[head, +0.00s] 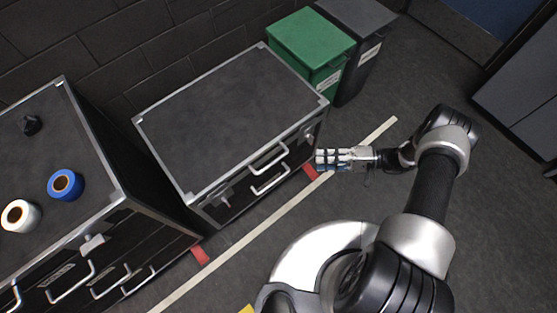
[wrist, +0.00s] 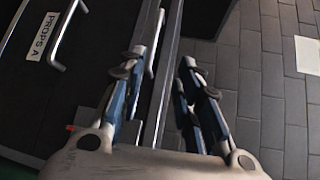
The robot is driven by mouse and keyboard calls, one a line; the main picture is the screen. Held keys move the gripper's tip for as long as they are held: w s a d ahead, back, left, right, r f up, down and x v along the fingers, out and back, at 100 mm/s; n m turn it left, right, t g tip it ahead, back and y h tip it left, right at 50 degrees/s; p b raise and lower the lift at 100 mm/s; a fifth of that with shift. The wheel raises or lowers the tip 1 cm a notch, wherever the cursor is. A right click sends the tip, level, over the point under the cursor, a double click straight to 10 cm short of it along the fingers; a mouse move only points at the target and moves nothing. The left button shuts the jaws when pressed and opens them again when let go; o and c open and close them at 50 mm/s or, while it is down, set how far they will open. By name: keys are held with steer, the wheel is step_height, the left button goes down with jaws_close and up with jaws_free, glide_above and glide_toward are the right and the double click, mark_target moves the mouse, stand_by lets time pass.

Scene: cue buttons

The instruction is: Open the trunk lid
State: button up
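The trunk is a black box with silver metal edges, and its flat lid (head: 230,115) is down in the head view. Its front has two silver handles, an upper one (head: 268,158) and a lower one (head: 270,182), with a latch (head: 222,196) near the left front corner. My gripper (head: 322,160) is just off the right end of the front. In the wrist view my gripper (wrist: 165,72) has its two fingers apart, with a dark edge and a thin silver bar (wrist: 155,45) between them. Contact cannot be told.
Left of the trunk stands a black cabinet (head: 70,130) carrying a blue roll (head: 66,185), a white roll (head: 18,216) and a small dark object (head: 31,125). A green bin (head: 310,45) and a grey bin (head: 365,40) stand behind right. Floor beyond the white line (head: 250,226) is clear.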

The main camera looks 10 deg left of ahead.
steer(key=f, duration=0.2)
steer(key=b, duration=0.2)
glide_toward(273, 162)
steer(key=shift+t+y, duration=0.3)
steer(key=a, duration=0.3)
steer(key=s+a+f, duration=0.1)
steer(key=a, duration=0.2)
steer(key=a+f, duration=0.1)
steer(key=a, duration=0.3)
steer(key=shift+s+f, duration=0.15)
steer(key=shift+f, duration=0.1)
steer(key=shift+c, duration=0.3)
jaws_close()
